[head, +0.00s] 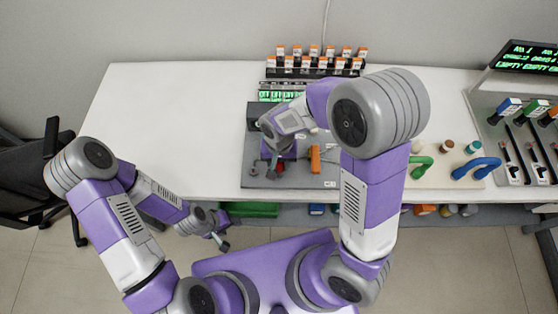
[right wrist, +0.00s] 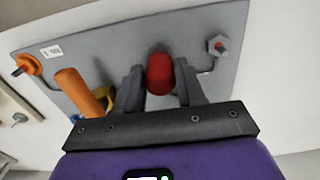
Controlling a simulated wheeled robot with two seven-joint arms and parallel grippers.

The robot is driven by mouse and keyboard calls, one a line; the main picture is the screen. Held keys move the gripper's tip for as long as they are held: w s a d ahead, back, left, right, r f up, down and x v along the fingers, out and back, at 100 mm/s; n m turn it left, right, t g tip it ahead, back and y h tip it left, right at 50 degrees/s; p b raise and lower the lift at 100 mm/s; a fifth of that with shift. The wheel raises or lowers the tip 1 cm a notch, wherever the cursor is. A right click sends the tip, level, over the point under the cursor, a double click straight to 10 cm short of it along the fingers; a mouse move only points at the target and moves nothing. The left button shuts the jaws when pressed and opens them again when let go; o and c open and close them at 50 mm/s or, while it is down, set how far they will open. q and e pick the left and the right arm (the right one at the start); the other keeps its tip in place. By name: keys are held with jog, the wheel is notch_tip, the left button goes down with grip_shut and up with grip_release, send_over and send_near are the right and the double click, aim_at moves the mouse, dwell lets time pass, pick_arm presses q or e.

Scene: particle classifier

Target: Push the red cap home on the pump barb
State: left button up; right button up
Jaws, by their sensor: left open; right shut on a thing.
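The red cap (right wrist: 159,66) is between the two fingers of my right gripper (right wrist: 159,88) in the right wrist view, over a grey plate (right wrist: 115,40). The right gripper is shut on it. The barb is hidden, so I cannot tell how far the cap sits on it. My left gripper (head: 222,240) is open and empty, in front of the table's near edge.
An orange cylinder (right wrist: 78,92) stands left of the right gripper, with an orange knob (right wrist: 27,64) beyond. A hex fitting (right wrist: 217,46) with a red centre is to the right. The white table's left part (head: 160,110) is clear.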

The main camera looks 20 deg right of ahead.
jog(key=shift+f+b, duration=0.75)
jog(key=shift+f, duration=0.3)
jog(key=o, duration=1.1)
jog(key=shift+r, duration=0.1)
jog(key=shift+r, duration=0.1)
notch_tip(320, 180, up, 8)
jog(key=shift+f+p, duration=0.25)
jog(key=shift+p, duration=0.95)
jog(key=shift+s+f, duration=0.1)
